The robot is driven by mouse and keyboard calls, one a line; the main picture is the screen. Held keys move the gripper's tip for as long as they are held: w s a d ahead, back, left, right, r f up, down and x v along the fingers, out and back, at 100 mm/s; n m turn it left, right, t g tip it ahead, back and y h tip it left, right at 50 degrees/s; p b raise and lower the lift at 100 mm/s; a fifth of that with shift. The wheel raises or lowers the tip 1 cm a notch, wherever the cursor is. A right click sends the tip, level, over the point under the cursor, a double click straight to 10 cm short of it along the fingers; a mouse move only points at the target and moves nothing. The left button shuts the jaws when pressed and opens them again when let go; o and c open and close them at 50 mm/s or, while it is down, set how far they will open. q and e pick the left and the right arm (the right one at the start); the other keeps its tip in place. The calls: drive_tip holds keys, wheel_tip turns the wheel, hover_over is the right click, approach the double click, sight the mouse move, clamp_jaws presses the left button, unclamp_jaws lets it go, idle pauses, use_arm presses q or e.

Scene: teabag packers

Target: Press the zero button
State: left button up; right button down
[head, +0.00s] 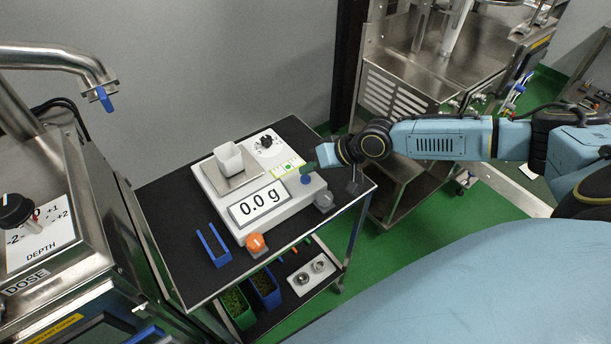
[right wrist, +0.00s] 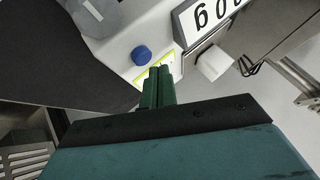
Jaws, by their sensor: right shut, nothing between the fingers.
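An orange button (head: 256,243) is at the front left and a grey button (head: 323,201) at the front right. My right gripper (head: 308,167) is shut and empty, its green fingertips (right wrist: 160,70) just beside the blue button, apparently not on it. My left gripper is out of view.
A white cup (head: 229,160) sits on the scale's plate, with a black knob (head: 266,142) beside it. A blue holder (head: 213,245) stands left of the scale. Bins (head: 264,287) are on the lower shelf. Steel machines flank the cart.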

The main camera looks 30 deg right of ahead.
sight(310, 179)
drive_tip(key=shift+r+p, duration=2.45)
drive_tip(key=shift+r, duration=0.1)
drive_tip(key=shift+f, duration=0.1)
